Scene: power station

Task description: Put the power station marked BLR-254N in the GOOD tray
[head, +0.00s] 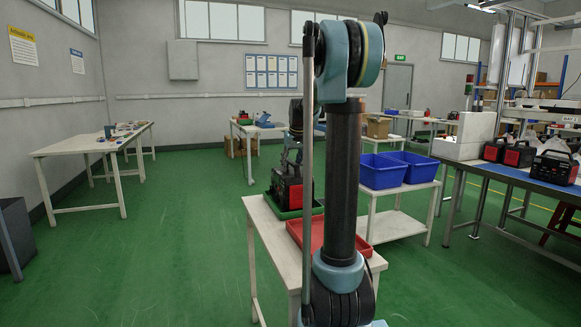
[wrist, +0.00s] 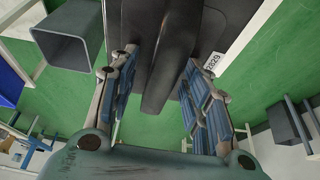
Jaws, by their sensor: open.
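A black power station (head: 287,192) with small red accents stands in the green tray (head: 311,210) on the near white table. Its marking is not readable in the head view. My gripper (head: 291,162) is just above it, partly hidden by my arm. In the wrist view my gripper (wrist: 160,62) is open, with one finger on each side of the power station's dark handle (wrist: 158,88). Gaps show beside the handle, though contact is hard to judge. An empty-looking red tray (head: 308,236) lies nearer on the same table, partly behind my arm. No GOOD label is readable.
Several power stations (head: 520,154) stand on the blue-topped bench (head: 500,173) at right. Two blue bins (head: 381,172) sit on a white stand beside the near table. A worktable (head: 85,146) stands at left. The green floor between is clear.

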